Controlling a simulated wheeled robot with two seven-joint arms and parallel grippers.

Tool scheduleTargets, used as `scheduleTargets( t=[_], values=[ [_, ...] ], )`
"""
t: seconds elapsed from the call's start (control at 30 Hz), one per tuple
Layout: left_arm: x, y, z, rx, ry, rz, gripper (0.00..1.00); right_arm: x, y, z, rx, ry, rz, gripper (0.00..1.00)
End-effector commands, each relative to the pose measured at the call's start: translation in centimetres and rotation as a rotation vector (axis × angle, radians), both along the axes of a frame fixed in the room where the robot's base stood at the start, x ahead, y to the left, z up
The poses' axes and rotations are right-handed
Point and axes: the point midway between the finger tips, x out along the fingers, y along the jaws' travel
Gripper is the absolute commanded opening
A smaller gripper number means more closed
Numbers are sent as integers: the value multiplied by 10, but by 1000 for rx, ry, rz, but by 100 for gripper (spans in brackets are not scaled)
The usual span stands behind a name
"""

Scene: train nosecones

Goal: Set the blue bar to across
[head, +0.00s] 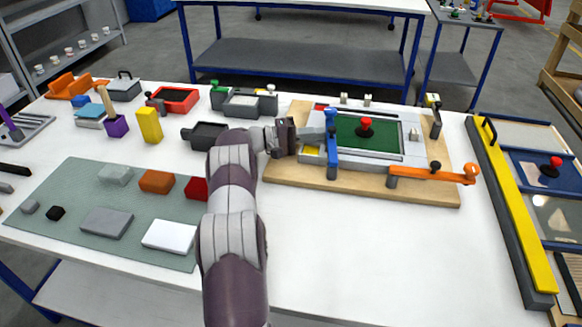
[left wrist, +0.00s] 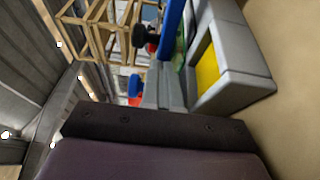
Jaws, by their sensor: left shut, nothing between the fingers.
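A green plate (head: 385,138) with a red knob (head: 366,126) lies right of the bar. My left gripper (head: 322,134) is shut and empty, its fingertips against or very near the bar's left side; I cannot tell whether they touch. In the left wrist view, the shut fingers (left wrist: 165,92) point toward the blue bar (left wrist: 172,28). My right gripper is out of view.
An orange bar (head: 430,175) lies across the board's front right. A yellow patch (head: 311,151) sits in the fixture's left end. A long yellow bar (head: 512,205) stands farther right. Blocks lie on a green mat (head: 70,222) at left. The table's front middle is clear.

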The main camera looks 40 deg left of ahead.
Motion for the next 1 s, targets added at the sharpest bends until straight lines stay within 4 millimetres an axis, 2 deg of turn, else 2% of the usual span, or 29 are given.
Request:
scheduleTargets(
  t=[0.03,0.23,0.8,0.87,1.0],
  values=[
    [0,1,-5,2,-1,-24,0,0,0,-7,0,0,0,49],
    [0,2,-2,1,0,-94,0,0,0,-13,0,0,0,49],
    [0,3,1,-1,-1,-116,0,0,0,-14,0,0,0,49],
    [0,3,4,0,-1,-116,0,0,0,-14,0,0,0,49],
    [0,3,21,2,-2,-116,0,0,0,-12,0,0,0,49]
  ],
)
